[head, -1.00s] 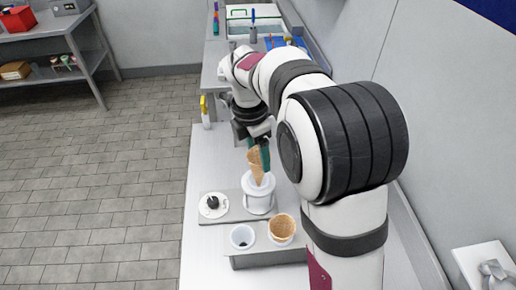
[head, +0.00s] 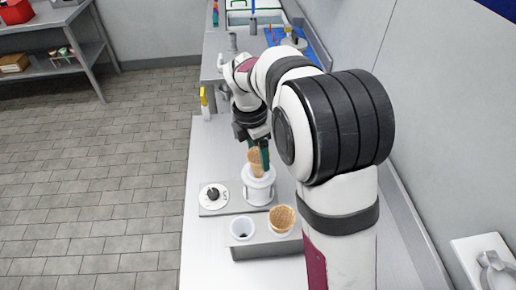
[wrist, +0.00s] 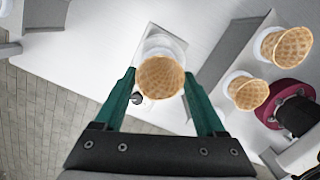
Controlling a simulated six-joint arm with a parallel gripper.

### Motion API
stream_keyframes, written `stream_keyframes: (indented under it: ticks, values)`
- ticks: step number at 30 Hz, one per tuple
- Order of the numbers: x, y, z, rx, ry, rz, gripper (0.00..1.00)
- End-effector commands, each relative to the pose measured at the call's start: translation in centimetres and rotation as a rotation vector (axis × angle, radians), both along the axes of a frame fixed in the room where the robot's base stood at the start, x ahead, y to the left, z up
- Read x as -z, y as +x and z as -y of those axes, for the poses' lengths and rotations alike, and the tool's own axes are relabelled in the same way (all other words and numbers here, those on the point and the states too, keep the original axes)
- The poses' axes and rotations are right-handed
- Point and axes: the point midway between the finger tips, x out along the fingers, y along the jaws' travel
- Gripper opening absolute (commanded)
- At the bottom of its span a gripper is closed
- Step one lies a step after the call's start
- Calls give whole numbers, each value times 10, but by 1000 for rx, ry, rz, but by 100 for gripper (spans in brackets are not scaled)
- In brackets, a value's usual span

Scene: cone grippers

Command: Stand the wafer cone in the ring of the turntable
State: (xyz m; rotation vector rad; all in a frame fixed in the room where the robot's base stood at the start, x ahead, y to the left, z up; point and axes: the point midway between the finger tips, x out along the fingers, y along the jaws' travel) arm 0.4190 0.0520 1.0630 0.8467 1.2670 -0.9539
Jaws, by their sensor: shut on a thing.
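The wafer cone (head: 255,163) is upright, mouth up, between the green fingers of my gripper (head: 260,157), which is shut on it. Its lower part is down inside the white ring of the turntable (head: 258,196); the tip is hidden, so I cannot tell whether it touches the bottom. In the wrist view the cone's round mouth (wrist: 160,77) sits between the fingertips, over the white ring (wrist: 166,42).
A white disc with a black knob (head: 214,196) lies left of the ring. In front, a grey holder (head: 262,250) has an empty white cup (head: 242,229) and another cone (head: 282,220). Two spare cones (wrist: 248,93) show at right in the wrist view.

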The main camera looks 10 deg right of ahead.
Motion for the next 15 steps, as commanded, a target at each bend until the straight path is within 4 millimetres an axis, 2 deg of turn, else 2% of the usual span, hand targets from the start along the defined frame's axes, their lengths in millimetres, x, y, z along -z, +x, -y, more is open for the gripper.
stream_keyframes:
  ticks: [15]
  values:
    - [15, 0, 0, 0, 0, 0, 50]
